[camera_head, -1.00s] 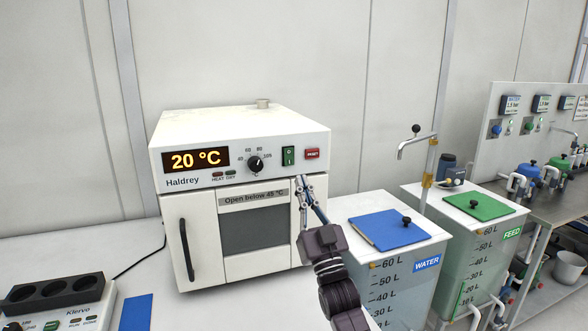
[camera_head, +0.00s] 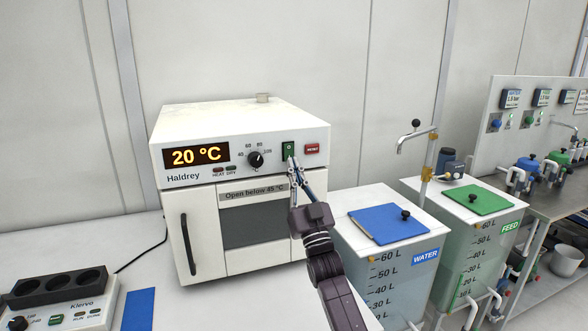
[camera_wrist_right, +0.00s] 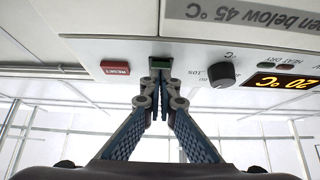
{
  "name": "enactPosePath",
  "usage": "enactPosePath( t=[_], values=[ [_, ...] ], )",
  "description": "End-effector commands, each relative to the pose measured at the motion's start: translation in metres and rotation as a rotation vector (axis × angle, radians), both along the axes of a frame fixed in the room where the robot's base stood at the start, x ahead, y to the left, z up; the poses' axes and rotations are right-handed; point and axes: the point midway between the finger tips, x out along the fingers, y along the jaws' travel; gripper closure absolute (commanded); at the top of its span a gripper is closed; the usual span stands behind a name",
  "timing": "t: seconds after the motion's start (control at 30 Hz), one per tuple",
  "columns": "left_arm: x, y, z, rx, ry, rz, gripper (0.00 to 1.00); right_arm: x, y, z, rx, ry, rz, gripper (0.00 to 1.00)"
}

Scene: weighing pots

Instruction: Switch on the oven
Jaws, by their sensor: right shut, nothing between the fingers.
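The white Haldrey oven (camera_head: 180,126) stands on the bench with its door closed. Its display (camera_head: 196,156) reads 20 °C. A green rocker switch (camera_head: 288,149) sits on its front panel between the dial (camera_head: 255,160) and a red reset button (camera_head: 312,149). My right gripper (camera_head: 292,160) is shut and empty, its fingertips at the lower part of the switch. In the wrist view, upside down, the fingertips (camera_wrist_right: 161,76) overlap the edge of the green switch (camera_wrist_right: 160,66); I cannot tell whether they touch. My left gripper is not in view.
A water tank (camera_head: 400,262) with a blue lid and a feed tank (camera_head: 470,235) with a green lid stand to the right. A Klervo device (camera_head: 62,312) with a black holder is at the lower left. A tap (camera_head: 418,140) rises behind the water tank.

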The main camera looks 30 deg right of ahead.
Motion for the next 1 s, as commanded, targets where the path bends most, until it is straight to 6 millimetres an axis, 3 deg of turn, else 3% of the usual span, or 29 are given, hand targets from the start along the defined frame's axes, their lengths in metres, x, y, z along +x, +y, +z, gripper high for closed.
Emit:
enactPosePath(
  t=[0.2, 0.53, 1.0],
  values=[
    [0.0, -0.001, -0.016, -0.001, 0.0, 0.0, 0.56, 0.011, -0.003, -0.008, 0.0, -0.001, 0.0, 1.0],
    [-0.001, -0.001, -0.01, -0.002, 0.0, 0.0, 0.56, 0.006, -0.001, -0.009, 0.0, 0.002, 0.0, 1.0],
    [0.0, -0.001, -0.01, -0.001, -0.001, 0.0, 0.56, -0.057, 0.014, -0.061, 0.001, 0.005, 0.0, 1.0]
  ],
)
